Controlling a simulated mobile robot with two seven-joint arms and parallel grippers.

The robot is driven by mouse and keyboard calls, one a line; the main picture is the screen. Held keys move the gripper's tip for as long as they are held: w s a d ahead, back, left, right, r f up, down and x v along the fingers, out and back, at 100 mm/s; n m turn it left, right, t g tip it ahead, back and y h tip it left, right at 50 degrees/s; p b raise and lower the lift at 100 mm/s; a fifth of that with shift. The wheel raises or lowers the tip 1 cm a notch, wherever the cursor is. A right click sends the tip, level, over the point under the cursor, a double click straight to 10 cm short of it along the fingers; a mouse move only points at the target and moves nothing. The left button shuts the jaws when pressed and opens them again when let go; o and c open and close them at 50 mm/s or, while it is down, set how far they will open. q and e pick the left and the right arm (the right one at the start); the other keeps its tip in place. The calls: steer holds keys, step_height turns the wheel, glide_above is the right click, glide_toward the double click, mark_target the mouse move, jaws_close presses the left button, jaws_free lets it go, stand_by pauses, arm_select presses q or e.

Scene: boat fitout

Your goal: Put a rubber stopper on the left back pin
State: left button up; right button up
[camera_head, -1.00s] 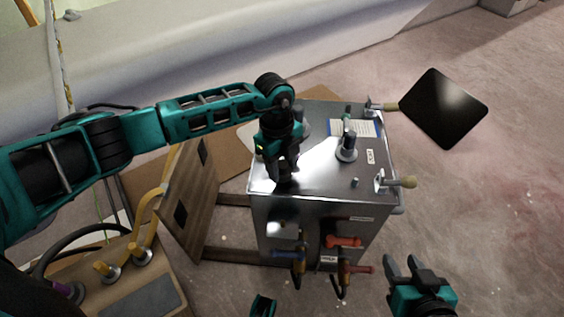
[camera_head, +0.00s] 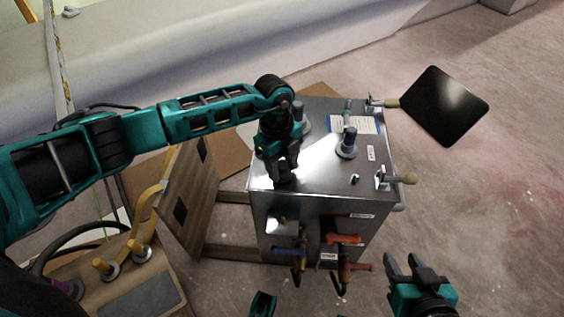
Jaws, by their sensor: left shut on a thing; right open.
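The metal box (camera_head: 325,182) stands in the middle with several upright pins on its shiny top. A grey pin (camera_head: 347,142) with a round collar stands near the middle of the top. A second grey pin (camera_head: 299,116) stands at the back left, partly hidden by my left arm. A slimmer greenish pin (camera_head: 347,110) stands at the back. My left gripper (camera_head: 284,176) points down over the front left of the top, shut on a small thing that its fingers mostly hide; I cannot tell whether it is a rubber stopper. My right gripper (camera_head: 413,268) is open and empty, in front of the box at right.
Two toggle clamps, back (camera_head: 383,103) and front (camera_head: 397,179), sit on the box's right edge. Red and blue handled valves (camera_head: 343,239) stick out of its front. A black panel (camera_head: 444,106) is at right. A wooden board (camera_head: 190,200) leans at left.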

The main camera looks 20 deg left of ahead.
stand_by(0.3)
arm_select(q)
steer(key=o, duration=1.1)
steer(key=shift+o, duration=0.3)
